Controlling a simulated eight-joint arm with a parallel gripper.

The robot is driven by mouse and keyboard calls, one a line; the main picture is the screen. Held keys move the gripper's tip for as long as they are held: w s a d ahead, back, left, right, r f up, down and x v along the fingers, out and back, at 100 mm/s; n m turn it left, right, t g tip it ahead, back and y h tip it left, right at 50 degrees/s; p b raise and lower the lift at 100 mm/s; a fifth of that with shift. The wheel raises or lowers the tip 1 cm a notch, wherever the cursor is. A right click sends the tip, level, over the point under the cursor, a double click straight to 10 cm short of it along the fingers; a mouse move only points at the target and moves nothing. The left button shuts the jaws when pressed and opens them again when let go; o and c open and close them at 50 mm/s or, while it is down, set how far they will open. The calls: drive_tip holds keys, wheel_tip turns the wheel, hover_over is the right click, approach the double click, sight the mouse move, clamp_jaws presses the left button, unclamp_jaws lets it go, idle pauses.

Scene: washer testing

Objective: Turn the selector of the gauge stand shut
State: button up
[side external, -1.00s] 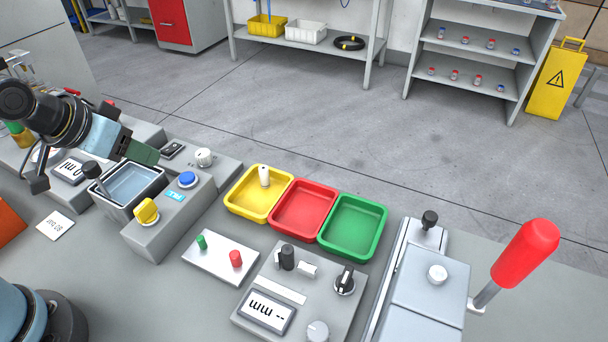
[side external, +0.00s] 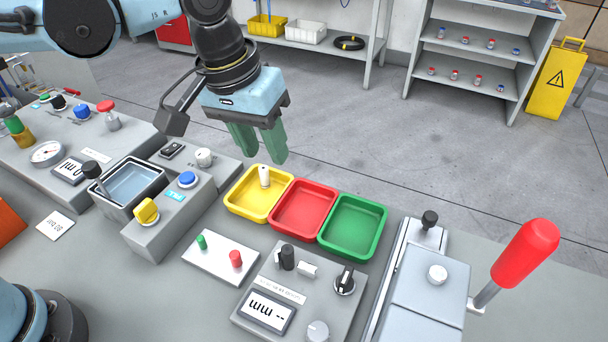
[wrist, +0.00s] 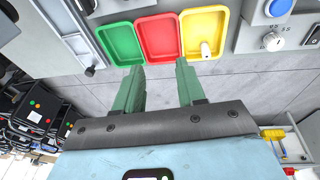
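A grey stand at the far left of the side external view carries a round dial gauge (side external: 47,153) and a display. Red (side external: 107,114), blue (side external: 82,111) and black (side external: 58,102) knobs stand along its back. A second grey panel (side external: 262,285) at front centre has a display reading "-- mm" and a black selector knob (side external: 345,281) with a white mark. I cannot tell for certain which is the gauge stand. My gripper (side external: 262,148) is in the air behind the yellow tray, its green fingers pointing down. The wrist view shows them apart and empty (wrist: 158,88).
Yellow (side external: 238,203), red (side external: 303,209) and green (side external: 352,226) trays stand in a row; the yellow one holds a white piece (side external: 264,176). A grey tub (side external: 130,206) and a yellow-knobbed box (side external: 165,225) lie left. A red-handled lever (side external: 524,252) rises at right.

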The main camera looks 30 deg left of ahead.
drive_tip(key=g+y, duration=0.1)
drive_tip(key=g, duration=0.1)
hover_over(347, 274)
wheel_tip(347, 274, down, 3)
wheel_tip(347, 274, down, 12)
drive_tip(key=shift+f, duration=0.1)
clamp_jaws()
